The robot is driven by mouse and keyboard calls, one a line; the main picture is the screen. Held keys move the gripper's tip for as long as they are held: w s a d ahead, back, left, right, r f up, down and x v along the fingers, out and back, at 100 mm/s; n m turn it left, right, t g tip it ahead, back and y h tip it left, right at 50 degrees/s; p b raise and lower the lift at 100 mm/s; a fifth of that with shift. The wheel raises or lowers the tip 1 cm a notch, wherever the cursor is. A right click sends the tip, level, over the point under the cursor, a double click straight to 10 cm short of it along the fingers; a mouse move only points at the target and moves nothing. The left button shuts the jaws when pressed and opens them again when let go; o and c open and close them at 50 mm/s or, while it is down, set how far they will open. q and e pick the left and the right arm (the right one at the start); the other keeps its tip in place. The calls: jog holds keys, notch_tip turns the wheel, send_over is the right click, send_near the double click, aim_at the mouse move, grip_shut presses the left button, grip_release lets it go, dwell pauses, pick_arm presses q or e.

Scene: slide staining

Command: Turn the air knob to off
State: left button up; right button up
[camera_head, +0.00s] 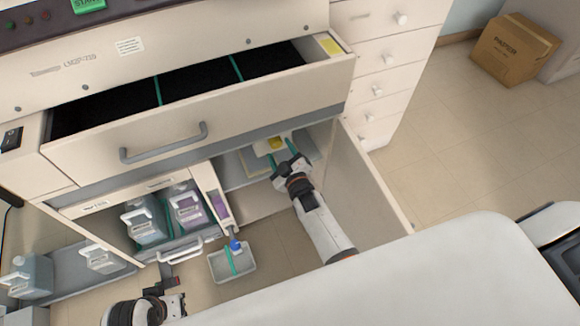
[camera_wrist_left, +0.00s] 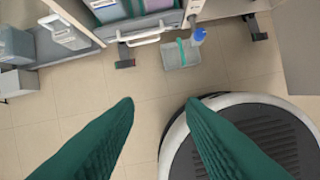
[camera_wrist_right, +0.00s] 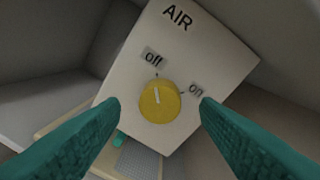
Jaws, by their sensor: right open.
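The yellow round air knob (camera_wrist_right: 160,101) sits on a white panel (camera_wrist_right: 185,55) marked AIR, with an "off" label at upper left and an "on" label at right. Its short white mark points up toward the "off" tick. In the head view the knob (camera_head: 277,143) shows small inside the open lower right compartment. My right gripper (camera_head: 281,151) is open in front of the panel, its green fingers (camera_wrist_right: 160,103) on either side of the knob and seemingly not touching it. My left gripper (camera_wrist_left: 160,102) is open and empty above the floor.
An open drawer (camera_head: 230,105) hangs above the right arm, and an open door (camera_head: 375,180) stands to its right. Jugs (camera_head: 145,222) stand in the lower left compartment. A grey tray (camera_head: 232,265) is on the floor. A carton (camera_head: 515,48) stands far right.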

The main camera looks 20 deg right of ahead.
pick_arm(q)
notch_tip(320, 180, down, 8)
jog(key=p, duration=0.2)
jog(key=shift+s+g, duration=0.3)
pick_arm(e)
jog(key=s+r, duration=0.1)
jog(key=s, duration=0.8)
jog(key=shift+s, duration=0.4)
pick_arm(q)
jog(key=shift+f, duration=0.1)
pick_arm(e)
jog(key=shift+d, duration=0.1)
